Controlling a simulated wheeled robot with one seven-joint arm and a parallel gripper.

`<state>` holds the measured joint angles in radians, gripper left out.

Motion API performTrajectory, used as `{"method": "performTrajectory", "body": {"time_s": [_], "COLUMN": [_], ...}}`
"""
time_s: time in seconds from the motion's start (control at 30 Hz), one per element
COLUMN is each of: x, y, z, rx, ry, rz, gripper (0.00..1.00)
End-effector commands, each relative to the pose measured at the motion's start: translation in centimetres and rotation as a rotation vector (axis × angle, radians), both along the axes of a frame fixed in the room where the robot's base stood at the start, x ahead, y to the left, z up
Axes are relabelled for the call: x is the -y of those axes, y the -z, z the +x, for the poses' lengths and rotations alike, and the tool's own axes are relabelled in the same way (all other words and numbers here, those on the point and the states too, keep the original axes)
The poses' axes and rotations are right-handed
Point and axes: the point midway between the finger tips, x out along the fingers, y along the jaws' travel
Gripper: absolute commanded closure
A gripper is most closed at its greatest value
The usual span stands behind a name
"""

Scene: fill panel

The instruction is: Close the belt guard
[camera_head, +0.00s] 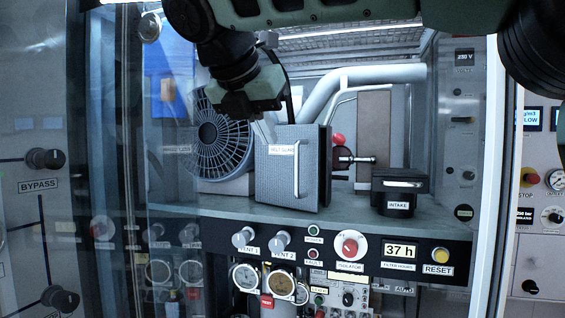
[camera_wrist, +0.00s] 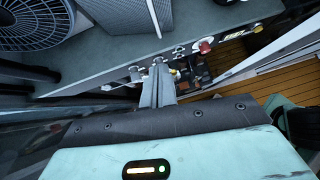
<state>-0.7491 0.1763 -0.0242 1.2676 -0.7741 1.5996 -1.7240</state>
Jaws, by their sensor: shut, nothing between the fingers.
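The belt guard (camera_head: 271,178) is a dark grey box-like cover on the cabinet shelf, with a white label and a vertical silver handle (camera_head: 296,170) on its front. Its right side also shows; I cannot tell how far its front stands ajar. In the wrist view, the lower part of the guard (camera_wrist: 118,14) and its handle (camera_wrist: 154,16) show at the top. My gripper (camera_wrist: 158,68) is shut and empty, below the handle in that view and apart from it. In the head view, my gripper (camera_head: 248,101) hangs above and left of the guard, its fingertips not clear.
A round fan grille (camera_head: 222,140) stands left of the guard. A black intake box (camera_head: 400,191) stands to the right, past a red-knobbed valve (camera_head: 341,152). A control panel (camera_head: 330,257) with knobs and gauges runs below the shelf. Glass and frame edges flank the opening.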

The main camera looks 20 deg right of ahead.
Motion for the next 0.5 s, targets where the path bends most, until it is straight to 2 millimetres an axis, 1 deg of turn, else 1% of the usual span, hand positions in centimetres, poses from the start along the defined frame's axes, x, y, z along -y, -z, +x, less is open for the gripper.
{"method": "performTrajectory", "body": {"time_s": [0.4, 0.43, 0.5], "x": [4.0, 4.3, 5.1], "y": [5.8, 6.1, 5.9], "z": [4.2, 4.5, 5.4], "rx": [-0.004, -0.003, -0.002], "ry": [0.001, 0.001, 0.002], "rz": [-0.001, 0.0, 0.001], "gripper": [1.0, 1.0, 1.0]}}
